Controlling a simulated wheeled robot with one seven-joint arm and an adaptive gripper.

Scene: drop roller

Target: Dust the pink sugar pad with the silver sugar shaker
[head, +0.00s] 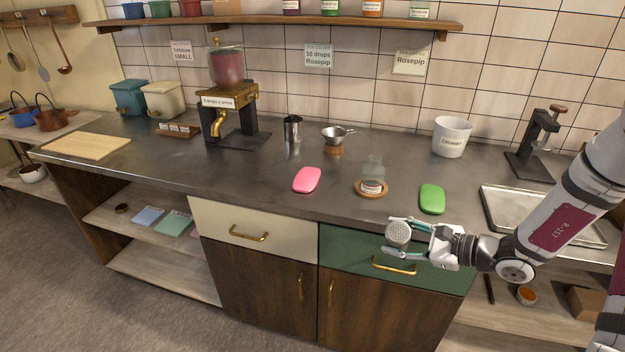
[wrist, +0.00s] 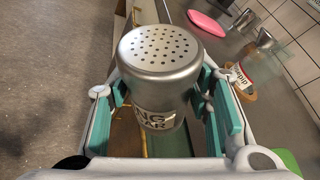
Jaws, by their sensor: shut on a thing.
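The pink sugar pad (head: 307,180) lies flat on the dark counter, left of the middle in the head view; it also shows at the top of the wrist view (wrist: 209,24). My gripper (head: 405,238) is shut on the silver sugar shaker (head: 398,232), in front of the counter's edge by the green drawer. In the wrist view the shaker (wrist: 160,55) sits between the teal finger pads with its perforated lid facing the camera. Part of its label shows. The shaker is to the right of the pink pad and apart from it.
A glass bottle on a round wooden coaster (head: 371,194) stands between the pink pad and a green pad (head: 432,198). A steel cup (head: 292,129), a small funnel (head: 336,136) and a white crock (head: 451,136) stand farther back. The counter left of the pink pad is clear.

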